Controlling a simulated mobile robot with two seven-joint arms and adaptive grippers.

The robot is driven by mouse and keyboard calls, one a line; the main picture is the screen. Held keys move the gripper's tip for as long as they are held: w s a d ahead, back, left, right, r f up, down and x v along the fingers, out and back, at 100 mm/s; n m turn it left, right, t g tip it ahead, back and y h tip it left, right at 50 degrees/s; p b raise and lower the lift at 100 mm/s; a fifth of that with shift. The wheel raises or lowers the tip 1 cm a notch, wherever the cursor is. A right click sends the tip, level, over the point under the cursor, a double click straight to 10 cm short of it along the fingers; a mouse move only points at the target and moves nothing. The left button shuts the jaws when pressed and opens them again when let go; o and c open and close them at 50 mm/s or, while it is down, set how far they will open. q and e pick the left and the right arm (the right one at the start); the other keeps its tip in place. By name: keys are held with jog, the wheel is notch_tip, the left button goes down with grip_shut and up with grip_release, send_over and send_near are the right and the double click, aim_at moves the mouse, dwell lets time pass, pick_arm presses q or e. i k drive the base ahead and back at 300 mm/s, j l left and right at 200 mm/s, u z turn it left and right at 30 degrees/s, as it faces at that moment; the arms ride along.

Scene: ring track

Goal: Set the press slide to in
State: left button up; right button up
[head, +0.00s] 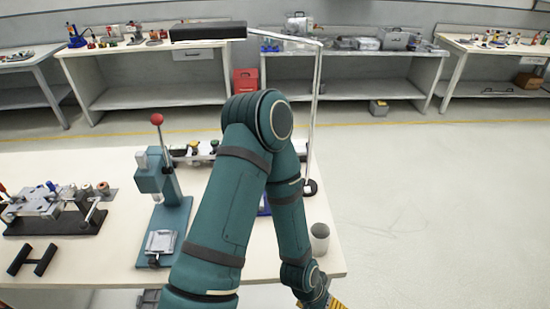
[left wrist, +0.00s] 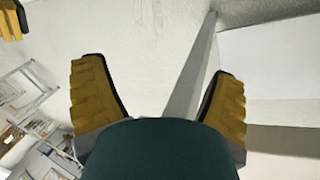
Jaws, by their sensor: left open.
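The teal press (head: 153,180) stands upright on the table, with a red ball on its lever (head: 157,119). Its slide (head: 161,242), a silver plate with a dark knob, sits at the front end of the base, forward of the ram. A yellow piece in that view's upper left corner looks like part of my right gripper (left wrist: 10,20).
A grey cup (head: 319,239) stands near the table's right edge. A lamp (head: 315,110) rises behind my arm. Floor to the right is clear.

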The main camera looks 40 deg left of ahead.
aim_at(159, 242)
jog(key=u, duration=2.3)
